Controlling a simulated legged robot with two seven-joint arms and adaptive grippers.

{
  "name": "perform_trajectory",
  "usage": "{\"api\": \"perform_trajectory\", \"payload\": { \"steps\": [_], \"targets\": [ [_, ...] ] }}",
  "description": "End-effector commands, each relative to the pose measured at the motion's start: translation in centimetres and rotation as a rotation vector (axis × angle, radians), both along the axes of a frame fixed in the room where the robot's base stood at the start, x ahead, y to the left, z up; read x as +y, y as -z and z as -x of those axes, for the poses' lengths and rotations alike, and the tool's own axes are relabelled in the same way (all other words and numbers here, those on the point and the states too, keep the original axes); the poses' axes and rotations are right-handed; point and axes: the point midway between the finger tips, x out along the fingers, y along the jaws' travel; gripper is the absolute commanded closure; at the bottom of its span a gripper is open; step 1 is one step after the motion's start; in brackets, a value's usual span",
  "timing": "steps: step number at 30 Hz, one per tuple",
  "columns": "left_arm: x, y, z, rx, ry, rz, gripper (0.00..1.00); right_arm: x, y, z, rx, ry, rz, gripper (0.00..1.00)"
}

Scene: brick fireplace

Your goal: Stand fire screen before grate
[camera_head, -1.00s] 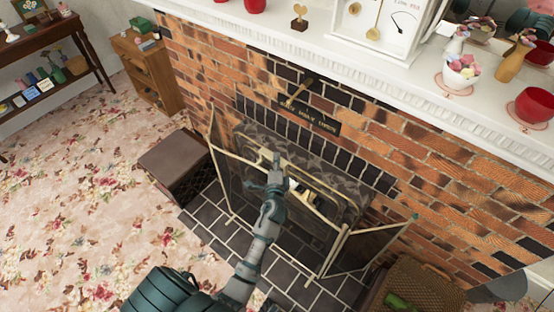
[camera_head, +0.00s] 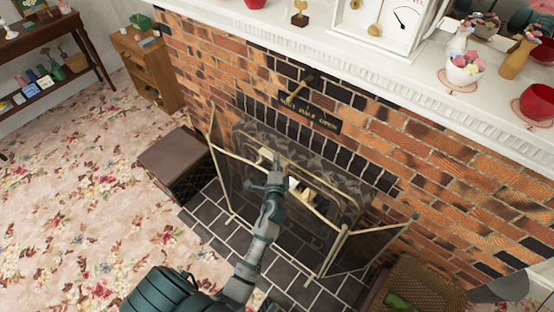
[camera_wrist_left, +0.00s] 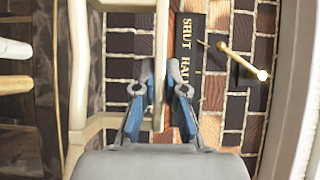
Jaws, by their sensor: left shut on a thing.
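The fire screen (camera_head: 228,183) is a folding screen with a cream frame and dark see-through mesh panels. It stands upright on the tiled hearth in front of the grate (camera_head: 308,196), which shows partly through the mesh. My left gripper (camera_head: 275,160) is at the screen's top middle, shut on its cream frame. In the left wrist view, the gripper's blue fingers (camera_wrist_left: 160,90) are on either side of a cream bar of the screen (camera_wrist_left: 162,60). My right gripper is not in view.
A dark box with a brown lid (camera_head: 172,155) stands left of the hearth, and a wicker basket (camera_head: 428,285) stands to the right. The white mantel (camera_head: 300,50) with ornaments overhangs the brick wall. Dark hearth tiles (camera_head: 203,208) border a clear floral carpet (camera_head: 90,200).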

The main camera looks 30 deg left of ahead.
Motion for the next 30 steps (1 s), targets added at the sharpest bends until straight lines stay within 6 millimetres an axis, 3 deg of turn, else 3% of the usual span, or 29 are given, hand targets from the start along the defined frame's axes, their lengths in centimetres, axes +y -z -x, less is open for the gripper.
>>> {"api": "perform_trajectory", "payload": {
  "steps": [26,27,30],
  "targets": [
    [-0.21,-0.34,-0.09,-0.011,0.002,-0.005,1.00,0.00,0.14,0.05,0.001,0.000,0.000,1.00],
    [-0.21,-0.33,-0.09,-0.011,0.002,-0.005,0.85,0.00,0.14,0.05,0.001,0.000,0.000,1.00],
    [-0.18,-0.26,-0.08,-0.009,0.001,-0.004,0.61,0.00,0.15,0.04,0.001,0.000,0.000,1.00]
  ]
}}
